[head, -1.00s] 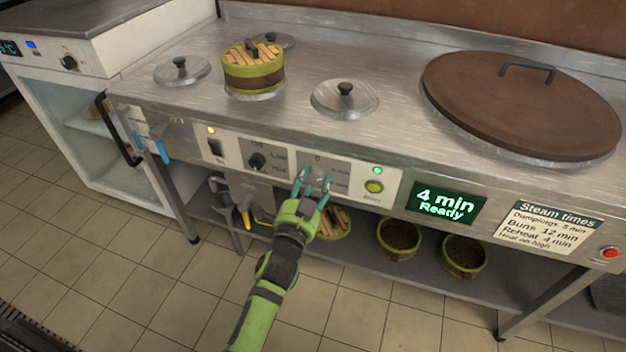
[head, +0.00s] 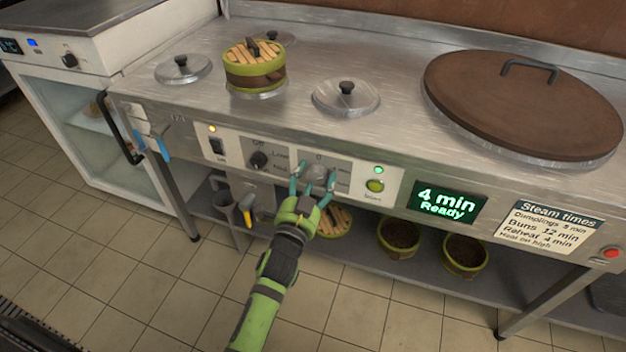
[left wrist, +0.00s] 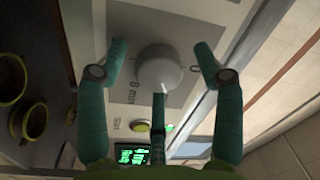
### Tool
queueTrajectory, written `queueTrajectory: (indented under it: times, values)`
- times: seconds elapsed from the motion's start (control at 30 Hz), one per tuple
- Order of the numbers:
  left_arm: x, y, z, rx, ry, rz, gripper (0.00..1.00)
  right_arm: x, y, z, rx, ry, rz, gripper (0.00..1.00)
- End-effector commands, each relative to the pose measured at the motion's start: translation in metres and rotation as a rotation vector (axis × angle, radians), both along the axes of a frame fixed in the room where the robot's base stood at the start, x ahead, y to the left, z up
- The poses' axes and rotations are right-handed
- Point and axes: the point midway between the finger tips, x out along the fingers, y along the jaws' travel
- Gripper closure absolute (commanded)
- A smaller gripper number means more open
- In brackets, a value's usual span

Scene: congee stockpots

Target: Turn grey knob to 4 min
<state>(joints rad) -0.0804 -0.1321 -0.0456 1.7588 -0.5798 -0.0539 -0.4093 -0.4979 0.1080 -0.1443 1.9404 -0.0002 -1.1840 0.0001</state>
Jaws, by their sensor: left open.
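The grey knob (head: 318,172) is on the front control panel, between the black knob and the green button. In the left wrist view the knob (left wrist: 160,70) is round and pale grey, with "0" and "8 min" marks beside it. My left gripper (head: 315,182) is open, its fingers spread around the knob; in the left wrist view the gripper (left wrist: 161,65) shows a finger on each side with gaps to the knob. The display (head: 448,203) reads "4 min Ready". My right gripper is not in view.
A black knob (head: 258,160) and a switch (head: 216,146) are to the left. A green button (head: 375,186) is to the right, under a lit green lamp. A steam times card (head: 550,228) and a red button (head: 611,253) are farther right. A steamer basket (head: 254,72) stands on top.

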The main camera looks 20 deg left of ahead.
Motion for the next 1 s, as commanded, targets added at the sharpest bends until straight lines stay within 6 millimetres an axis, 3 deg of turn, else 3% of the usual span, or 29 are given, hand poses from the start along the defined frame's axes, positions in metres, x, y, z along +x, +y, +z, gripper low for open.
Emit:
queueTrajectory:
  times: [0.27, 0.7, 1.0]
  values:
    - [-0.019, -0.001, -0.004, -0.001, 0.004, -0.001, 0.33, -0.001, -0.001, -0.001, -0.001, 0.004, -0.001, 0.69]
    - [-0.103, 0.0, -0.008, -0.001, 0.003, 0.001, 0.33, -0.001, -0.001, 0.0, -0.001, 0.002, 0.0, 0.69]
    - [-0.12, 0.0, -0.007, 0.001, -0.001, 0.001, 0.33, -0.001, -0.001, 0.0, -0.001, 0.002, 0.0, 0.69]
